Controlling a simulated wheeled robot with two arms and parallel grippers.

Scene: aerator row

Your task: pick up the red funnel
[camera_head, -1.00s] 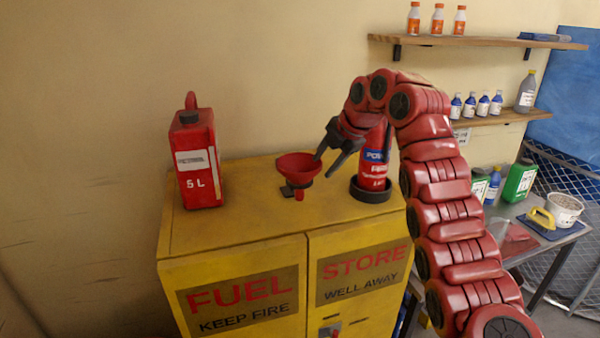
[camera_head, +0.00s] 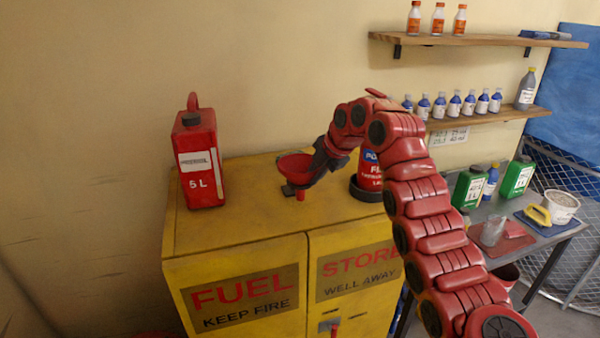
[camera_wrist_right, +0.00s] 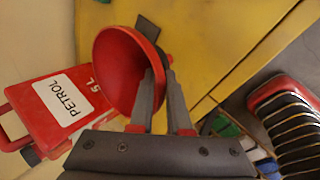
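The red funnel (camera_head: 291,164) stands bowl up on a small dark holder (camera_head: 288,190) on top of the yellow cabinet (camera_head: 235,225). In the right wrist view its bowl (camera_wrist_right: 112,68) fills the upper left. My right gripper (camera_head: 316,168) is at the funnel's right side. In the wrist view its two dark fingers (camera_wrist_right: 162,76) are apart, one over the bowl's opening and one outside its wall, so the rim seems to lie between them. I cannot tell whether they touch it. My left gripper is not in view.
A red petrol can (camera_head: 198,165) stands left of the funnel. A red canister (camera_head: 369,172) in a dark ring stands close behind the gripper, at the right. Shelves with bottles (camera_head: 455,105) and a grey bench (camera_head: 505,225) with containers are at the right. The cabinet's front left top is clear.

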